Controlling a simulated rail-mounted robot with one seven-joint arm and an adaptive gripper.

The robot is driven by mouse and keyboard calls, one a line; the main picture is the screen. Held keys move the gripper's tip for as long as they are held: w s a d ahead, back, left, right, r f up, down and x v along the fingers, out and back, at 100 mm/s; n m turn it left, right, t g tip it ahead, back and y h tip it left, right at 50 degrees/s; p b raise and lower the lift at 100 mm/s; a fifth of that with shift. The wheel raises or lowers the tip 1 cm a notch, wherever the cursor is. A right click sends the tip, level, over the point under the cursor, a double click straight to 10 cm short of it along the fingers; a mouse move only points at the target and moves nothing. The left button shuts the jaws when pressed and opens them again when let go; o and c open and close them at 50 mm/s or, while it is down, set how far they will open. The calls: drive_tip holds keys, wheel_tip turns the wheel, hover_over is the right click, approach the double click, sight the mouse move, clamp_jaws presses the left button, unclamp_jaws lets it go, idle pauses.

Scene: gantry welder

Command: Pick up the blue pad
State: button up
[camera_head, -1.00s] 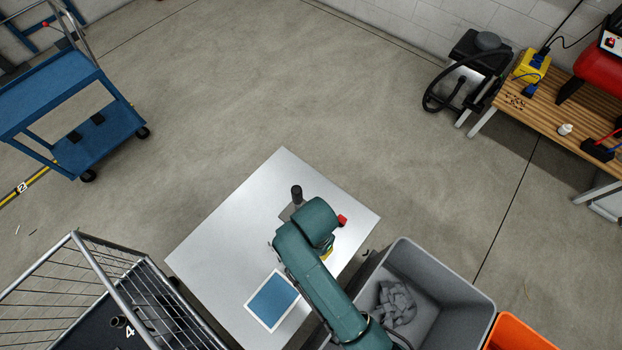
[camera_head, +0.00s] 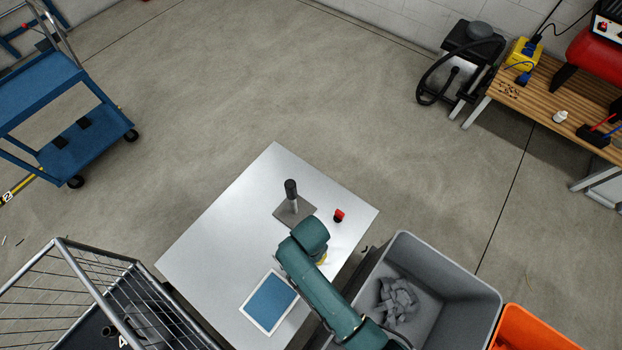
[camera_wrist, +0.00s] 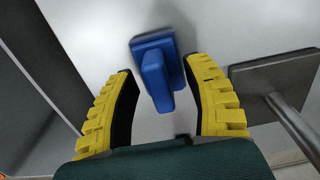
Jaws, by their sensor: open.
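A blue piece with a square base and a raised grip, which looks like the blue pad (camera_wrist: 157,75), is on the pale table top in the wrist view. My gripper (camera_wrist: 161,68) is open, with one yellow finger on each side of its raised grip. I cannot tell whether the fingers touch it. In the head view my arm hides this piece, and only a little yellow of my gripper (camera_head: 321,260) shows. A flat blue rectangle with a white border (camera_head: 269,302) lies on the table, left of my arm.
The pale table (camera_head: 225,225) also holds a grey plate with a black-topped post (camera_head: 292,200) and a small red item (camera_head: 339,215). The post's plate (camera_wrist: 270,82) is close right of my gripper. A grey bin (camera_head: 440,265) stands right; a wire cage (camera_head: 70,290) stands left.

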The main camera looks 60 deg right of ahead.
drive_tip(key=shift+c, duration=0.4)
clamp_jaws()
wheel_tip(320, 180, up, 10)
drive_tip(key=p, duration=0.2)
drive_tip(key=shift+p, duration=0.4)
